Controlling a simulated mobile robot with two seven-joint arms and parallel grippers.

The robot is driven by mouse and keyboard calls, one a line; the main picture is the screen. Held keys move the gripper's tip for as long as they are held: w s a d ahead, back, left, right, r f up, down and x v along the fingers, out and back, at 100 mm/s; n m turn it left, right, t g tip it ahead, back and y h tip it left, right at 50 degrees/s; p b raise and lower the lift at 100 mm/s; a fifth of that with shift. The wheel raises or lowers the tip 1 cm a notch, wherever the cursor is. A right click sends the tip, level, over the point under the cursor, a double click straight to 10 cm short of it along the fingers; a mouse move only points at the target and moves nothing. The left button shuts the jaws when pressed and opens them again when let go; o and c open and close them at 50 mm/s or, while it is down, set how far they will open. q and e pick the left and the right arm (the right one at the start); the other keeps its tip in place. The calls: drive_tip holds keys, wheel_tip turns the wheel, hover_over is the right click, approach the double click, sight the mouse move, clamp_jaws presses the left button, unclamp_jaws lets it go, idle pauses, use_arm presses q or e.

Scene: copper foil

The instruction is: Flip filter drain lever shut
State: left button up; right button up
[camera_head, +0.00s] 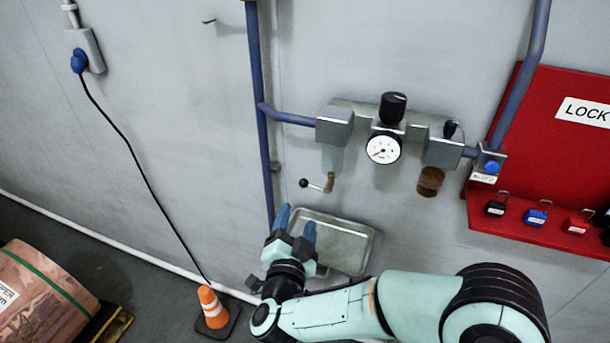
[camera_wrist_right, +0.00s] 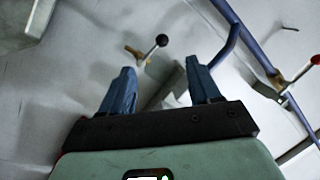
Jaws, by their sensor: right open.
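The filter drain lever (camera_head: 316,185) is a short arm with a black ball knob at its left end and a brass fitting at its right, under the clear filter bowl (camera_head: 332,158). Its black knob also shows in the right wrist view (camera_wrist_right: 162,40), beyond the fingertips. My right gripper (camera_head: 296,218) is open and empty, with blue fingers pointing up, below and slightly left of the lever. It is apart from the lever. In the right wrist view the two fingers (camera_wrist_right: 160,82) stand wide apart with nothing between them. My left gripper is not in view.
A grey metal tray (camera_head: 362,238) sits behind and right of my right gripper. A blue pipe (camera_head: 256,90) runs down the wall at left. A gauge (camera_head: 384,148) and red lockout board (camera_head: 558,150) are to the right. An orange cone (camera_head: 212,306) stands on the floor.

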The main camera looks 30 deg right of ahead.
sight(306, 184)
drive_tip(key=p+x, duration=0.2)
drive_tip(key=x, duration=1)
drive_tip(key=shift+w+d+f, duration=0.1)
drive_tip(key=shift+w+d, duration=0.15)
drive_tip(key=shift+d, duration=0.1)
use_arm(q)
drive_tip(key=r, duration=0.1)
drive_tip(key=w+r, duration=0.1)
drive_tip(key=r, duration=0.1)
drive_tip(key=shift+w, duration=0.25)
